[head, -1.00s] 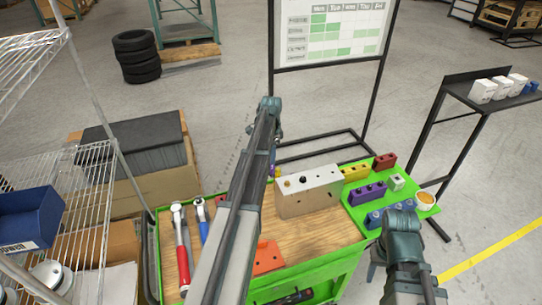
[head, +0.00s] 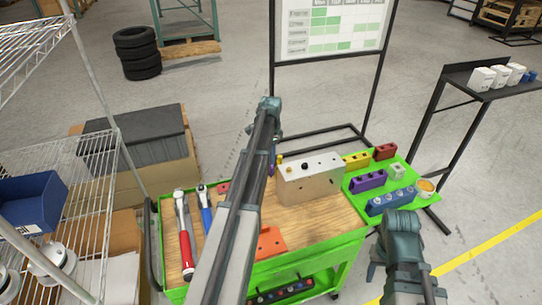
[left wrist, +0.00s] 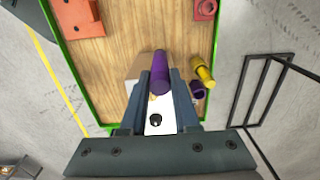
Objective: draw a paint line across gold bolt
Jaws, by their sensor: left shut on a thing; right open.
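In the left wrist view my left gripper (left wrist: 158,92) is shut on a purple paint marker (left wrist: 161,72), above the silver chassis block. The block (head: 322,184) stands on the cart's wooden top in the head view. A black bolt (head: 304,167) and a small gold bolt (head: 288,171) sit on its top face. The black bolt (left wrist: 155,119) also shows between the fingers in the wrist view. I cannot tell whether the marker touches the gold bolt. In the head view my left arm hides the left gripper. Of my right arm, only upper links show; its fingers are not visible.
A red-handled wrench (head: 185,235) and a blue-handled one (head: 206,212) lie left. An orange plate (head: 270,242) is in front. Colored blocks fill the green side tray (head: 398,180).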

